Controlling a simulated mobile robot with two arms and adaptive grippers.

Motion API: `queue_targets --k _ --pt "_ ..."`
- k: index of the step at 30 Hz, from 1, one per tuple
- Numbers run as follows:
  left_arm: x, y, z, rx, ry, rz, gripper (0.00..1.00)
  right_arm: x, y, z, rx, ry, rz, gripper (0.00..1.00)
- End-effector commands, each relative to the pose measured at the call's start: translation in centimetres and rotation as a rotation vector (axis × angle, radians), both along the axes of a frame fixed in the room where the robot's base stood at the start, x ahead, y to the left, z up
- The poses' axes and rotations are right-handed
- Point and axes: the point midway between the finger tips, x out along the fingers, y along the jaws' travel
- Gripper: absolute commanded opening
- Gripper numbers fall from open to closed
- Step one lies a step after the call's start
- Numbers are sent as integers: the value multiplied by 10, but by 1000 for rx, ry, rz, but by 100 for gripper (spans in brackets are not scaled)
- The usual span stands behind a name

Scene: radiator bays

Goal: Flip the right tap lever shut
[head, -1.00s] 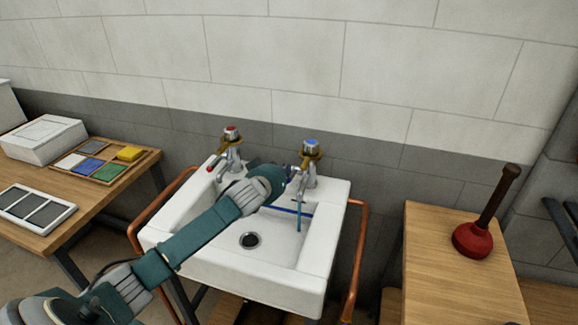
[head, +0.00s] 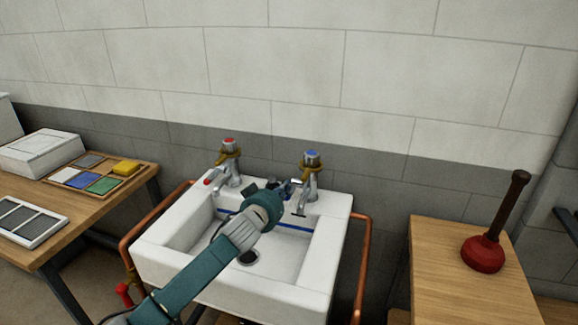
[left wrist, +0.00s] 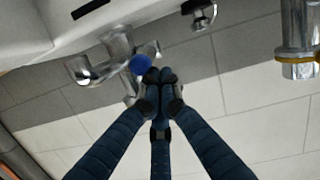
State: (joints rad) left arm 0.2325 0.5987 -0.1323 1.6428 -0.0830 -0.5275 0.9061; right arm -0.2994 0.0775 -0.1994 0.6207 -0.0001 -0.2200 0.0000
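The right tap (head: 311,172) is chrome with a blue cap and stands at the sink's back right. No water stream shows under its spout. Its blue lever tip (left wrist: 141,63) shows in the left wrist view, right beside my fingertips; I cannot tell if they touch. My left gripper (head: 284,188) reaches over the basin to the left side of this tap. In the left wrist view its dark fingers (left wrist: 158,84) are together with nothing seen between them. The lever is mostly hidden by the gripper in the head view. My right gripper is out of view.
The left tap (head: 229,165), with a red cap and lever, stands on the white sink (head: 318,255). Copper pipes (head: 363,265) run beside the sink. A plunger (head: 483,252) stands on the right wooden table; a tray of coloured pads (head: 100,172) lies on the left one.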

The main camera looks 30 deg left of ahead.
Motion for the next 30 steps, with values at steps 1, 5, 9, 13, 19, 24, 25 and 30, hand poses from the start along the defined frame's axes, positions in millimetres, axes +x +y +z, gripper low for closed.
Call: queue_targets --k 1,5,9,13,19,24,25,30 --pt "0 0 1 0 0 0 0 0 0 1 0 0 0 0" --pt "1 1 9 -1 0 0 0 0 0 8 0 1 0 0" --pt "5 4 29 -1 -1 -1 0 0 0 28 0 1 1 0" --pt "10 7 52 -2 -1 -2 0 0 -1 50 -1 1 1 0" --pt "-33 -2 49 -1 0 -4 0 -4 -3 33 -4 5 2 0" --pt "-62 -7 59 1 0 -4 0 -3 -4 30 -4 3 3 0" --pt "-66 -8 60 1 0 -3 0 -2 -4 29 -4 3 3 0" --pt "-81 -10 66 0 -1 -3 0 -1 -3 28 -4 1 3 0"
